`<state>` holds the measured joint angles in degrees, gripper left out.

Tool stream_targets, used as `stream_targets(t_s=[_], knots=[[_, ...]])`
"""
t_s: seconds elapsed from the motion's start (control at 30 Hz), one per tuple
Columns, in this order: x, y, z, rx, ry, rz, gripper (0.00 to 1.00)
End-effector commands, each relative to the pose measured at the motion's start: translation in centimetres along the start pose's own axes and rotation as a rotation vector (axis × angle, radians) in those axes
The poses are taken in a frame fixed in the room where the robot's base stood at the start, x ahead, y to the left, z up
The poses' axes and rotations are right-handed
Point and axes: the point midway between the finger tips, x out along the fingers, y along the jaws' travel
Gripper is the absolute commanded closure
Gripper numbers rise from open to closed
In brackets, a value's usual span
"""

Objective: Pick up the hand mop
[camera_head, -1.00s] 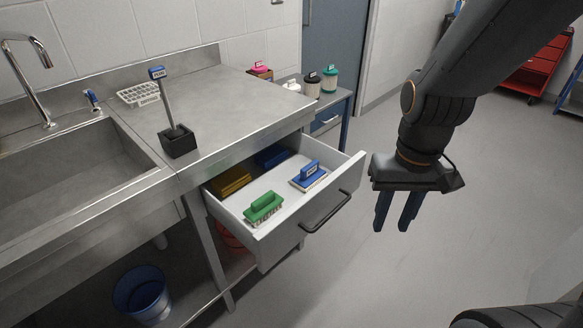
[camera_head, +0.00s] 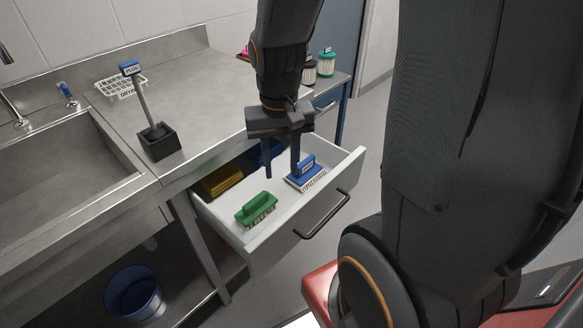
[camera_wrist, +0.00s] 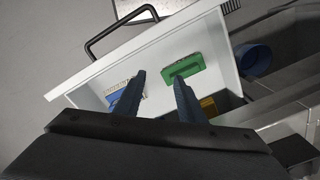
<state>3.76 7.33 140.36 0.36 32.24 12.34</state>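A blue-handled tool with a pale, fringed base (camera_head: 306,176), possibly the hand mop, lies in the open drawer (camera_head: 285,222). A green brush-like tool (camera_head: 257,208) lies left of it in the drawer; it also shows in the wrist view (camera_wrist: 184,67). My gripper (camera_head: 281,172) is over the drawer, pointing down, with its fingers apart and nothing between them. One finger overlaps the blue tool's left side in the head view; contact cannot be told.
A yellow item (camera_head: 221,180) and a blue item sit at the drawer's back, under the counter edge. A stick tool in a black holder (camera_head: 160,142) stands on the counter (camera_head: 195,105). A blue bucket (camera_head: 134,292) is below the sink.

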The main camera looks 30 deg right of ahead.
Motion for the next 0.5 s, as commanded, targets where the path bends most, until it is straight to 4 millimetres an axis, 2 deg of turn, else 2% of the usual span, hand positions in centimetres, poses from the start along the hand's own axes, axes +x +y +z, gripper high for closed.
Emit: stream_targets(t_s=[0.1,0.2,0.3,0.5], knots=[[0.9,2.3,-4.5,0.263,-0.006,0.003,0.64],[2.2,4.4,-7.8,0.479,-0.005,0.004,0.64],[3.6,6.4,-10.5,0.664,-0.004,0.004,0.64],[5.7,9.0,-13.5,0.892,0.0,0.004,0.64]])
